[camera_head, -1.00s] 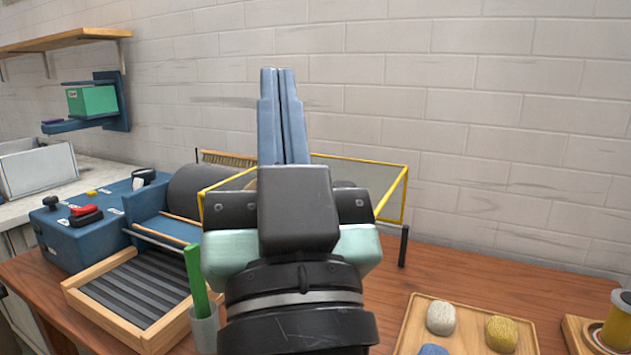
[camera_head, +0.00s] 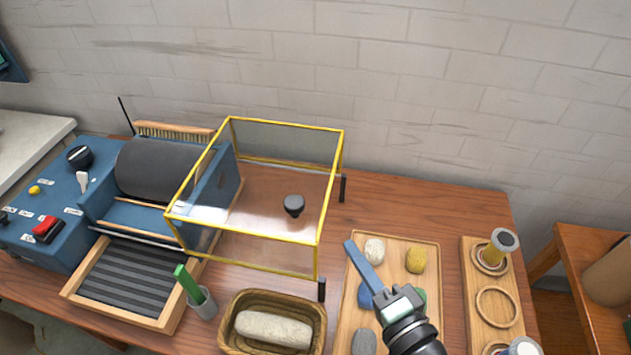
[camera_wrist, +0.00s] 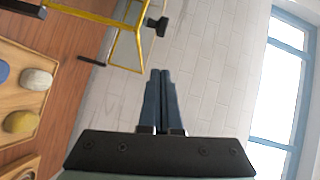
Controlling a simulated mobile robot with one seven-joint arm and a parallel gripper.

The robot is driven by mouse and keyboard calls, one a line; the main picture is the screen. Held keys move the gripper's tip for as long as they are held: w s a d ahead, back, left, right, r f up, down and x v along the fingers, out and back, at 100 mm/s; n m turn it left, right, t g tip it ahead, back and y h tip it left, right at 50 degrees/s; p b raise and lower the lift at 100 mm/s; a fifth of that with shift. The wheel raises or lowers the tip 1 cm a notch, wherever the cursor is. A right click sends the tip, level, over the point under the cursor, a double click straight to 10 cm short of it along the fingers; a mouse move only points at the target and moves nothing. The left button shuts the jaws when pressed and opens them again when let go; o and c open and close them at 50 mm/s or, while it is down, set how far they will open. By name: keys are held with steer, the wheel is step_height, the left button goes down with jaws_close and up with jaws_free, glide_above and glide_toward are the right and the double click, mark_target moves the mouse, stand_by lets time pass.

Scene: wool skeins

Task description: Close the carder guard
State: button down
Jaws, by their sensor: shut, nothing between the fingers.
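The carder guard (camera_head: 333,187) is a clear box-shaped cover with a yellow frame, to the right of the carder's dark drum (camera_head: 158,168). The drum is uncovered. A dark knob (camera_head: 293,205) shows on the guard's clear panel. In the wrist view part of the yellow guard frame (camera_wrist: 118,50) and the knob (camera_wrist: 158,25) are at the top. My gripper (camera_head: 350,246) is over the wooden tray, to the right of the guard and apart from it. Its blue fingers (camera_wrist: 162,75) are together and empty in the wrist view.
The blue control box (camera_head: 45,215) stands left of the drum. A slatted feed tray (camera_head: 165,318), a cup with a green stick (camera_head: 203,305) and a basket (camera_head: 230,340) are in front. The tray of skeins (camera_head: 432,248) lies right. Short black posts (camera_head: 342,188) stand right of the guard.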

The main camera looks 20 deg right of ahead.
mark_target(314, 228)
steer(key=shift+m, duration=0.7)
steer(key=w+p, duration=0.1)
steer(key=w, duration=0.2)
steer(key=w+a+p, duration=0.1)
steer(key=w+p, duration=0.1)
steer(key=w, duration=0.1)
steer(key=w+a+f+p, duration=0.1)
steer(key=w, duration=0.3)
steer(key=shift+p, duration=0.4)
steer(key=shift+w+a+f, duration=0.2)
steer(key=shift+w+a, duration=0.1)
steer(key=shift+a, duration=0.1)
